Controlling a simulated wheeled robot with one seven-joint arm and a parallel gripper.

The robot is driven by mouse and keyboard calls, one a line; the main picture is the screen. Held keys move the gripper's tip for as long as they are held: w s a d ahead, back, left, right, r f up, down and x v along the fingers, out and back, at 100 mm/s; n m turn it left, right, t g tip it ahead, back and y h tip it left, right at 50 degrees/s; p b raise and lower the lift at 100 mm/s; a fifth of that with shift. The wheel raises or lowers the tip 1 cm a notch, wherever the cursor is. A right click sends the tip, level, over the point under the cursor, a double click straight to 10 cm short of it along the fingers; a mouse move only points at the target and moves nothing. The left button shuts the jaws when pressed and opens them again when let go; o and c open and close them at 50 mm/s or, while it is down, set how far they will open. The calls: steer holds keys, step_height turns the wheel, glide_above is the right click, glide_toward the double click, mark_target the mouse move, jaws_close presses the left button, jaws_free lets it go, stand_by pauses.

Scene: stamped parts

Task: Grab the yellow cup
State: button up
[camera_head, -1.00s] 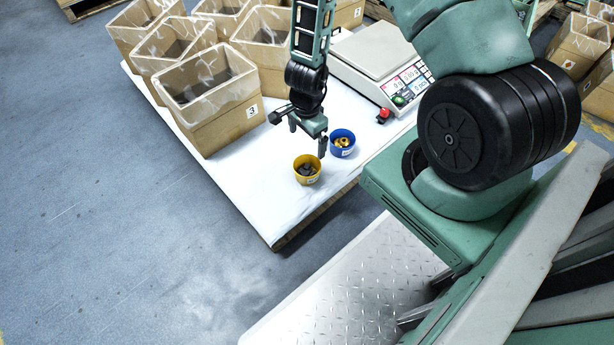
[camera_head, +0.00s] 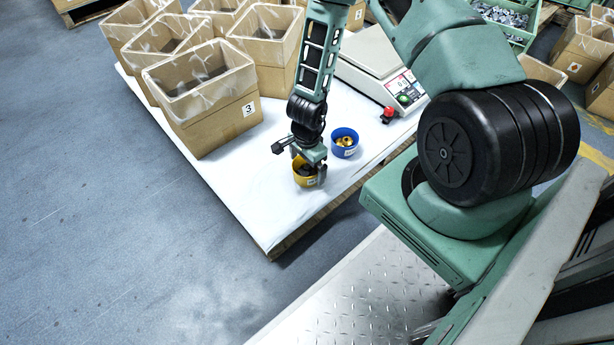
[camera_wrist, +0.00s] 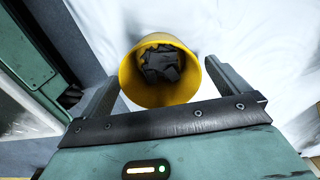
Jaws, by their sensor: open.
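The yellow cup (camera_head: 304,179) stands upright near the front edge of the white-topped table (camera_head: 232,193). Dark parts lie inside it, seen from above in the wrist view. My gripper (camera_head: 308,168) is right over the cup and hides part of it in the head view. In the wrist view the cup (camera_wrist: 130,82) sits between the two open fingers of my gripper (camera_wrist: 160,84), one finger on each side.
A blue cup (camera_head: 344,149) with brass-coloured parts stands close behind and right of the yellow cup. A red button (camera_head: 388,114) and a weighing scale (camera_head: 376,62) are farther back. A cardboard box marked 3 (camera_head: 217,124) stands to the left. The table's front left is clear.

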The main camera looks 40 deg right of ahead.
step_height(320, 180, down, 2)
steer(key=shift+f+b, duration=0.25)
steer(key=shift+b, duration=0.25)
steer(key=shift+r, duration=0.1)
steer(key=c, duration=1.1)
